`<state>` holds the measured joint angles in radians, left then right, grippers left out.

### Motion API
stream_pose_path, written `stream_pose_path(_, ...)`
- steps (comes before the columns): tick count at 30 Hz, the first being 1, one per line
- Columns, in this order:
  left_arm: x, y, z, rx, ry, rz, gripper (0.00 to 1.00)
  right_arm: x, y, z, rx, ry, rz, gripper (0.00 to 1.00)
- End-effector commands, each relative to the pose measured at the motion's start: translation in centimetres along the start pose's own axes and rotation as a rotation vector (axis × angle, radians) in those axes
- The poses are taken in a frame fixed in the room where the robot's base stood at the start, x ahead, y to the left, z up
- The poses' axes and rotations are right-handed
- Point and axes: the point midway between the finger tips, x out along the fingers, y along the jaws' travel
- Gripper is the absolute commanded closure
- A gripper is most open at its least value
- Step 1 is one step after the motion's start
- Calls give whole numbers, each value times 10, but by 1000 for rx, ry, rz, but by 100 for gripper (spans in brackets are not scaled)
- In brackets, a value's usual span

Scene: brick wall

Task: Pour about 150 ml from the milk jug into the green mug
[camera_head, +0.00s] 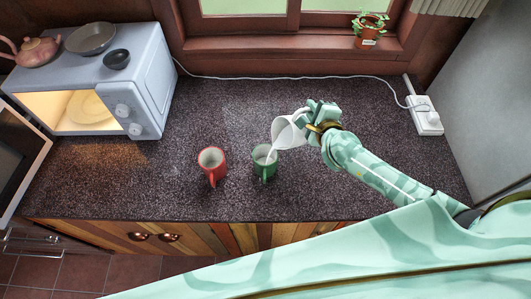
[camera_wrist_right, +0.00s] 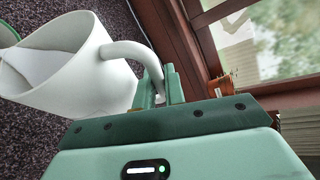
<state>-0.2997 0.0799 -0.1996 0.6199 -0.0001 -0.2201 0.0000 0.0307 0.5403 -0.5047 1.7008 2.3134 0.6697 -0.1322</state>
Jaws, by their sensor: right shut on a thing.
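The white milk jug (camera_head: 287,131) is tilted to the left above the green mug (camera_head: 264,164) in the head view. A thin white stream (camera_head: 270,154) runs from its lip into the mug. My right gripper (camera_head: 313,121) is shut on the jug's handle. In the right wrist view the jug (camera_wrist_right: 85,75) is tipped with white milk (camera_wrist_right: 35,72) at its mouth, and my gripper's fingers (camera_wrist_right: 160,88) close on the handle. The green mug stands upright on the counter; its fill level is hard to tell. My left gripper is not in view.
A red mug (camera_head: 212,165) stands just left of the green mug. A lit, open microwave (camera_head: 155,85) with a plate inside is at the left. A white cable runs along the back to a power strip (camera_head: 424,115). The counter (camera_head: 225,105) behind the mugs is clear.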

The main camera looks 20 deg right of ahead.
Motion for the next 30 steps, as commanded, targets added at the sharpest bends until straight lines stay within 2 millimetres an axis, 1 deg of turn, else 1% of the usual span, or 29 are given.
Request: stream_pose_path(30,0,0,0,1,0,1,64,-3,-4,7,-41,8,-20,100)
